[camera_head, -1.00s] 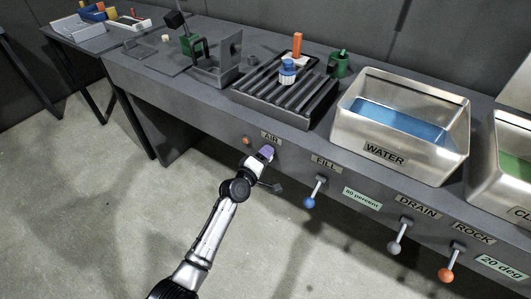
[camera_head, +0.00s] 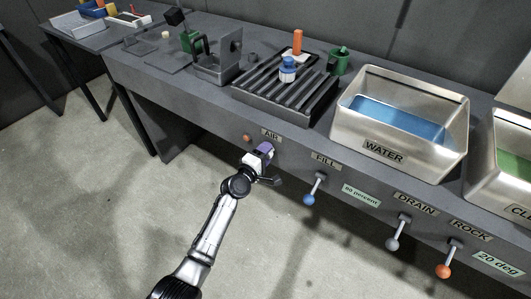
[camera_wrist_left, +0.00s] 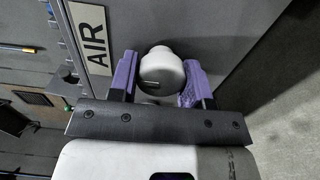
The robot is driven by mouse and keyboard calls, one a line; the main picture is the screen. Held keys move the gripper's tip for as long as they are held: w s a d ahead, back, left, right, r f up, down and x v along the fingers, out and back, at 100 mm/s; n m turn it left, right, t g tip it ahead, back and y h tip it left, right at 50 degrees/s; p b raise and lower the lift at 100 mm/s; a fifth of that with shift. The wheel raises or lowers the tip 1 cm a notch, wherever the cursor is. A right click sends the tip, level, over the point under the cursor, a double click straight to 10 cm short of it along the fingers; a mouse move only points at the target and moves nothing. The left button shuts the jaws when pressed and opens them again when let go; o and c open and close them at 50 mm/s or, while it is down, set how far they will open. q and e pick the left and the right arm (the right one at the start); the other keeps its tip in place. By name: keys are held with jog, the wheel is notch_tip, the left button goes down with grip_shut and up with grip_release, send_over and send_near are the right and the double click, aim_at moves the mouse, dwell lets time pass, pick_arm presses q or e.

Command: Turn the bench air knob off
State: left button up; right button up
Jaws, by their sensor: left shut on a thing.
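The air knob (camera_wrist_left: 162,72) is a pale, rounded knob on the bench's front panel, beside the AIR label (camera_wrist_left: 92,40). In the left wrist view it sits between the two purple fingers of my left gripper (camera_wrist_left: 160,82), which is shut on it. In the head view my left gripper (camera_head: 264,150) reaches the panel just below the AIR label (camera_head: 271,134) and hides the knob. The knob's setting cannot be told. My right gripper is not in view.
A small orange button (camera_head: 247,138) is left of the AIR label. To the right are the blue fill lever (camera_head: 309,199), grey drain lever (camera_head: 391,244) and orange rock lever (camera_head: 443,271). A water tank (camera_head: 402,158) and ribbed rack (camera_head: 268,108) stand on the bench.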

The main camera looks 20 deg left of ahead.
pick_arm(q)
jog(key=o, duration=0.9)
jog(key=shift+s, duration=0.2)
jog(key=shift+p+v, duration=2)
jog(key=shift+v, duration=4.75)
jog(key=shift+w+a, duration=0.1)
